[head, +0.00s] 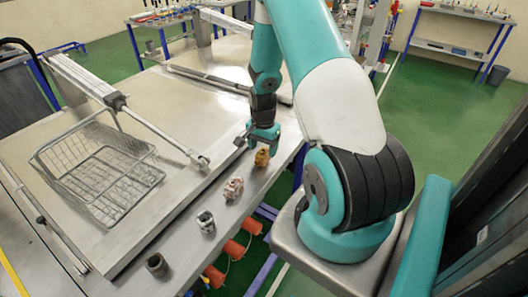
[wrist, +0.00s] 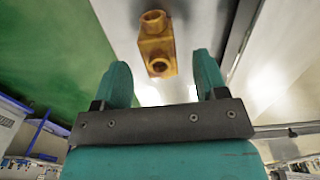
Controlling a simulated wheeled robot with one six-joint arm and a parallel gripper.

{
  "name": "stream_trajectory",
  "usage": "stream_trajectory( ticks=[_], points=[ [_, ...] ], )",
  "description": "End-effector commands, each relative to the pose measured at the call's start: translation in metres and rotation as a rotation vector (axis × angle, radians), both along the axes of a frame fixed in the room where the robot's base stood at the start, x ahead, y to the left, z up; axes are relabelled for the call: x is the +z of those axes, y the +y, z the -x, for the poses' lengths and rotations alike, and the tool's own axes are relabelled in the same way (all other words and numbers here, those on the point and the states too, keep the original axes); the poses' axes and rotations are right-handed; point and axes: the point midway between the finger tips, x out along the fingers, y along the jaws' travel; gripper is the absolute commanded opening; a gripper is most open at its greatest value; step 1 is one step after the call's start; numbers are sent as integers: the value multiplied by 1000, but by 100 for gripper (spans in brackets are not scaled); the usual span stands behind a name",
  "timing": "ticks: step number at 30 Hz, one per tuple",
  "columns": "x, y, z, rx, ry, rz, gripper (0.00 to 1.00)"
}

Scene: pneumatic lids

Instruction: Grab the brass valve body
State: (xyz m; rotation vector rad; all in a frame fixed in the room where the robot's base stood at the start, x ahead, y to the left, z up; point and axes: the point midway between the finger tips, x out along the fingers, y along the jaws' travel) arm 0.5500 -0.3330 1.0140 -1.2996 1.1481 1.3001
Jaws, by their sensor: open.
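The brass valve body (head: 262,158) is a yellow-gold part with round ports. It stands on the bench's front strip in the head view, just below my gripper (head: 262,136). In the wrist view the brass valve body (wrist: 157,44) lies ahead of and between the two teal fingers of my gripper (wrist: 165,75), a little beyond their tips. The fingers are spread apart and nothing is between them. I cannot tell the exact gap between the fingertips and the part.
A pinkish fitting (head: 233,188), a silver fitting (head: 206,222) and a dark ring-shaped part (head: 157,265) stand in a row along the same strip. A wire basket (head: 98,172) sits on the metal lid (head: 180,115) behind them, beside a pneumatic cylinder (head: 88,78).

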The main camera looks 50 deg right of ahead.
Motion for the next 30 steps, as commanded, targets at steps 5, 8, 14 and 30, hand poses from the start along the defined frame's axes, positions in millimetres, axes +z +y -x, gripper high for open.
stream_trajectory(
  ticks=[5, 8, 14, 30],
  points=[
    [-20, 2, 0, 0, 2, -2, 66],
    [-26, 2, 0, 0, 1, 0, 66],
    [-28, 1, -1, 1, 0, 0, 66],
    [-27, 1, -1, 1, -1, 1, 0]
  ],
)
